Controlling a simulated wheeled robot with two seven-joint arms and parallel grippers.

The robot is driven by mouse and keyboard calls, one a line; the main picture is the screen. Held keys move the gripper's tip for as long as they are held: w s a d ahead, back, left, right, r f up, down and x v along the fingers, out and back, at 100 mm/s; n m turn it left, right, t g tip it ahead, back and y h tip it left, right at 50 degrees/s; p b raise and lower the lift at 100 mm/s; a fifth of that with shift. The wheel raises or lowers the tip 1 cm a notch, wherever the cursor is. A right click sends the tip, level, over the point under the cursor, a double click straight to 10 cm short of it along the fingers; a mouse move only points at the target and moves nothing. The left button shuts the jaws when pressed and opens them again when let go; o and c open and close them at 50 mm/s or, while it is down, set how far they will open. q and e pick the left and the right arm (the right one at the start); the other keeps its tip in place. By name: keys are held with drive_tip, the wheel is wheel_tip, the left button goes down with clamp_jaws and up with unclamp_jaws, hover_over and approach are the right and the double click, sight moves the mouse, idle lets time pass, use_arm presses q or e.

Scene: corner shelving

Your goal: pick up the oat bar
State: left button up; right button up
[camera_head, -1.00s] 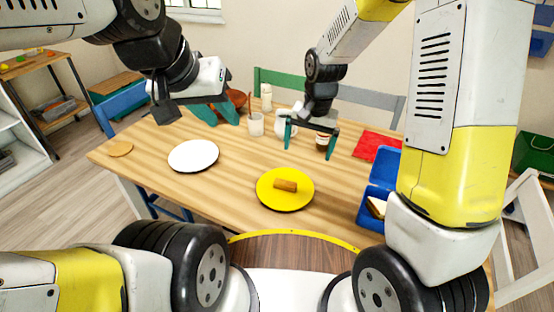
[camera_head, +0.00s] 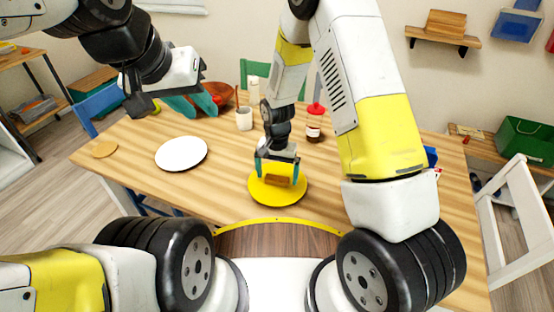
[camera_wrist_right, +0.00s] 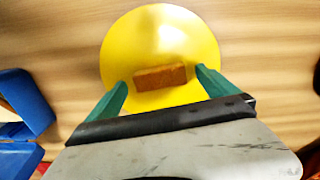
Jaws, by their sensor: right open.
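The oat bar (camera_head: 278,180) is a small brown block lying on the yellow plate (camera_head: 262,196). In the right wrist view the oat bar (camera_wrist_right: 160,77) lies crosswise on the yellow plate (camera_wrist_right: 150,35), just beyond and between the green fingertips. My right gripper (camera_head: 279,175) is open above the plate, with one finger on each side of the bar in the head view. In the right wrist view my right gripper (camera_wrist_right: 160,80) is empty. I cannot tell whether its fingers touch the plate. My left gripper (camera_head: 192,105) hangs over the far left of the table, its fingers spread apart.
A white plate (camera_head: 181,154) lies left of the yellow one. A white cup (camera_head: 244,119), a brown bowl (camera_head: 220,95) and a red-lidded jar (camera_head: 314,123) stand towards the back. A blue box (camera_wrist_right: 22,100) shows in the right wrist view.

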drive_tip(key=shift+f, duration=0.2)
drive_tip(key=c, duration=0.8)
